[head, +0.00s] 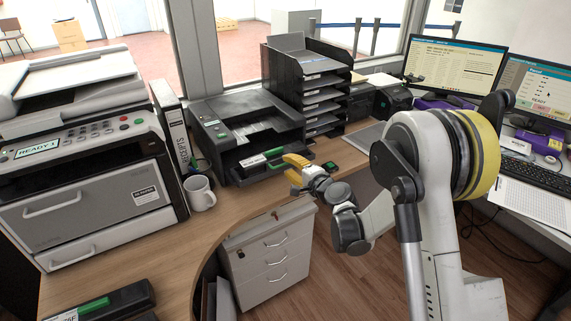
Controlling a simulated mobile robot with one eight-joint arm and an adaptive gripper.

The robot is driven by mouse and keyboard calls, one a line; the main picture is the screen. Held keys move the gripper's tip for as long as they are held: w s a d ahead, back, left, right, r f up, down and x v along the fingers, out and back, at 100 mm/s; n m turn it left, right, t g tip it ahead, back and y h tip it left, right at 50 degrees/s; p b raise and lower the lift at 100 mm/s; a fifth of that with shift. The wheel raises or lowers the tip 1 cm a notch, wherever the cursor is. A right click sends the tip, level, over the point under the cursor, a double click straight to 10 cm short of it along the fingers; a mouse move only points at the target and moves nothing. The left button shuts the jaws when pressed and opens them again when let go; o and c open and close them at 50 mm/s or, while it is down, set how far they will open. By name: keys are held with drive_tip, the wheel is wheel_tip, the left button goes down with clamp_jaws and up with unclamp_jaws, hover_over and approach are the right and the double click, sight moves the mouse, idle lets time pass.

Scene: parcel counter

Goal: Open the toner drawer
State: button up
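A black printer (205,113) stands on the wooden counter, left of the picture's middle. At its lower front, the toner drawer (238,177) sticks out toward the front right. A dark cartridge with a green strip (274,153) and a white label lies in it. My gripper (291,169), with yellow fingers, is at the right end of the drawer, very close to it. I cannot tell whether the fingers touch the drawer or grip it. Part of the drawer's right end is hidden behind the gripper.
A white mug (200,193) and a binder (172,131) stand left of the printer. A large copier (80,190) fills the left. A black tray stack (306,85) stands behind right. Another green-striped cartridge (100,303) lies at front left. A drawer cabinet (268,255) is below the counter edge.

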drive_tip(key=v, duration=0.9)
drive_tip(key=shift+s, duration=0.2)
drive_tip(key=shift+d+r, duration=0.1)
drive_tip(key=shift+r, duration=0.05)
drive_tip(key=s+d+r+n+g+h, duration=0.35)
drive_tip(key=s+r+n, duration=0.25)
drive_tip(key=s+r, duration=0.3)
drive_tip(key=s+d+n+g+h, duration=0.1)
drive_tip(key=s+d+n+h, duration=0.1)
drive_tip(key=s+d, duration=0.4)
drive_tip(key=s+d+n+g+h, duration=0.1)
drive_tip(key=s+d+n+h, duration=0.2)
drive_tip(key=s, duration=1.4)
drive_tip(key=d, duration=0.3)
drive_tip(key=shift+d+f, duration=0.35)
drive_tip(key=shift+d, duration=0.05)
